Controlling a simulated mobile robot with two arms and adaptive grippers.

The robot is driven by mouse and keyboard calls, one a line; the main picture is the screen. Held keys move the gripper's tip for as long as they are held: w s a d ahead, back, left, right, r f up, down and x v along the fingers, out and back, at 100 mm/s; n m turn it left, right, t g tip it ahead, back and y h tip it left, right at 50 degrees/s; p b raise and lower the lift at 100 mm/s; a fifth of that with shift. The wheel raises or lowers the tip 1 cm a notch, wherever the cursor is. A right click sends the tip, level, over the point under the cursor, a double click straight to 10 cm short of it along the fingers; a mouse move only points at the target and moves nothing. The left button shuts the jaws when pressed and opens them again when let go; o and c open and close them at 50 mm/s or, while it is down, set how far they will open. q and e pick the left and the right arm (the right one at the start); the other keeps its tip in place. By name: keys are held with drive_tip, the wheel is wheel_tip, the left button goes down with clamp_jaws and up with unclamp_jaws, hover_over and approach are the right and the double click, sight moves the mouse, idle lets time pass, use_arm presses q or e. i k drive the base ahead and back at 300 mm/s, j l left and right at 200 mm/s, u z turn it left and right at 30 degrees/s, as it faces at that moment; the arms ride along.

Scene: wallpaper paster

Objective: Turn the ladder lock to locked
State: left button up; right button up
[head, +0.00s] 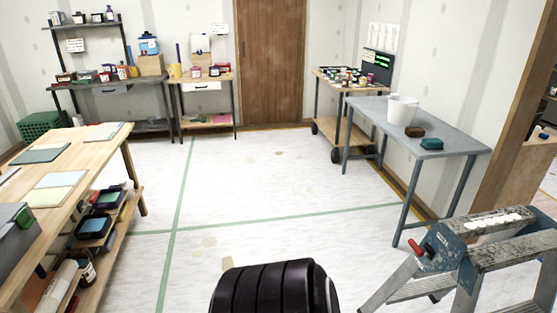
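A paint-spattered step ladder (478,256) with grey-blue metal sides stands at the lower right of the head view, cut off by the frame's edge. A small red lever (417,247), which looks like the ladder lock, sticks out on the left side of its top. I cannot tell whether it is set to locked. Neither of my grippers shows in the head view. A black ribbed part at the bottom middle looks like part of my own body.
A grey table (455,137) with a white bucket (402,110) stands behind the ladder. A wooden workbench (95,165) fills the left. Shelves and a wheeled cart (322,75) line the back, beside a wooden door (271,60). The middle floor is clear.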

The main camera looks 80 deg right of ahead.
sight(420, 252)
drive_tip(key=z, duration=3.8)
